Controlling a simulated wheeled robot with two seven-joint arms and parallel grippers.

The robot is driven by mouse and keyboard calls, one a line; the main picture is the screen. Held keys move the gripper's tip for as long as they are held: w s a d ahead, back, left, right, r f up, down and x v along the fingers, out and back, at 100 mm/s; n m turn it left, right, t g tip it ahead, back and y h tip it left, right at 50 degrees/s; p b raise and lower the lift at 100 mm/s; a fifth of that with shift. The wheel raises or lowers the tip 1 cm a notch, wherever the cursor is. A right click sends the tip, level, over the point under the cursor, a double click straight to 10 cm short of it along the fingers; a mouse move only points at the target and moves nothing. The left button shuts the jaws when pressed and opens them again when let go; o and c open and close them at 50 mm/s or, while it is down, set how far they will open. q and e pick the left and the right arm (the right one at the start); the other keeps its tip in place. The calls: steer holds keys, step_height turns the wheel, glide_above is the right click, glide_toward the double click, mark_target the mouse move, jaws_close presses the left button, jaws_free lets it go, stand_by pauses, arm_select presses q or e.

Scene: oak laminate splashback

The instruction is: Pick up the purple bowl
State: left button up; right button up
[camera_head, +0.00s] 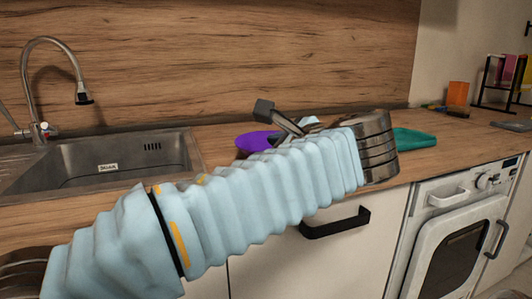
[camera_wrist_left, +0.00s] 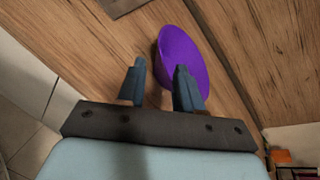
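The purple bowl (camera_head: 257,140) sits on the wooden counter to the right of the sink, partly hidden behind my left arm in the head view. My left gripper (camera_head: 284,118) is above the counter beside the bowl. In the left wrist view the gripper (camera_wrist_left: 159,86) is open, with a clear gap between its fingers. The bowl (camera_wrist_left: 182,50) shows beyond the fingertips. Its near rim lies partly in the gap, and the right finger covers part of it. I cannot tell whether a finger touches it. My right gripper is not in view.
A steel sink (camera_head: 188,160) with a tall tap (camera_head: 28,85) is at the left. A teal item (camera_head: 414,138) lies right of my left arm. An orange block (camera_head: 458,94) and a dark rack (camera_head: 500,82) stand at the far right. A wooden splashback (camera_head: 240,60) closes the back.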

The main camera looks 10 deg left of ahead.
mark_target(247, 150)
arm_select(q)
steer(key=x, duration=1.1)
steer(key=shift+w+a, duration=0.1)
steer(key=shift+w, duration=0.2)
jaws_close()
